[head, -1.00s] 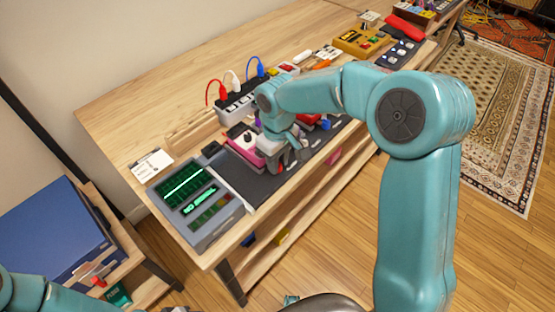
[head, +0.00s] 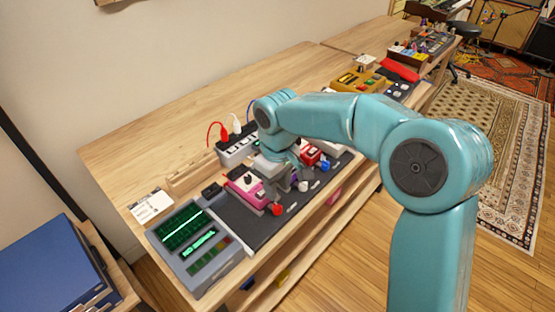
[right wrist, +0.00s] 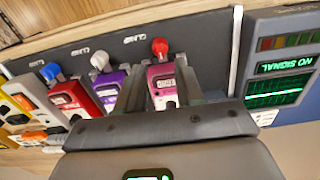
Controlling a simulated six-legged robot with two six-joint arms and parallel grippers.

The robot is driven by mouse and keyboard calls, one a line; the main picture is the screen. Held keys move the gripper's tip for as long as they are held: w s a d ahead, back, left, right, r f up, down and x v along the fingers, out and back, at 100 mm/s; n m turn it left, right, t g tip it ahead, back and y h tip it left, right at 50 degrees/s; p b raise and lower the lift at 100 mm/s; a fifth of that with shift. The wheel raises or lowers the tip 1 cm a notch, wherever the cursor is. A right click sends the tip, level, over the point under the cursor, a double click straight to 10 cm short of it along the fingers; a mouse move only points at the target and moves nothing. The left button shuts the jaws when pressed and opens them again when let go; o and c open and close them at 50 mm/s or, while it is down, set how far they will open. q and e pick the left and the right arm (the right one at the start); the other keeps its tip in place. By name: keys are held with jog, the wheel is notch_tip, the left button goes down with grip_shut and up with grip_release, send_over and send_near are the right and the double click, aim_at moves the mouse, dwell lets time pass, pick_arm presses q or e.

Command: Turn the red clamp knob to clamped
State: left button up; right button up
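The red clamp knob (head: 277,209) stands at the front edge of the dark pedalboard (head: 232,213), before the pink pedal (head: 243,190). In the right wrist view the red knob (right wrist: 160,47) sits on a grey bracket at the end of the pink pedal (right wrist: 162,78). I cannot tell whether it is clamped. My right gripper (head: 290,172) is over the pedals, behind the red knob in the head view. In the right wrist view its fingers (right wrist: 160,72) are apart, with the pink pedal showing between them and the red knob just beyond their tips. My left gripper is out of view.
A white knob (head: 303,186) and a blue knob (head: 325,166) stand along the same edge, by the purple and red pedals. A grey screen unit reading NO SIGNAL (head: 200,248) is at the left. Coloured cables rise from a power strip (head: 236,150) behind.

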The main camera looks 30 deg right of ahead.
aim_at(278, 205)
notch_tip(278, 205, up, 9)
jog(key=p, duration=0.1)
jog(key=shift+r, duration=0.2)
dwell(0.5)
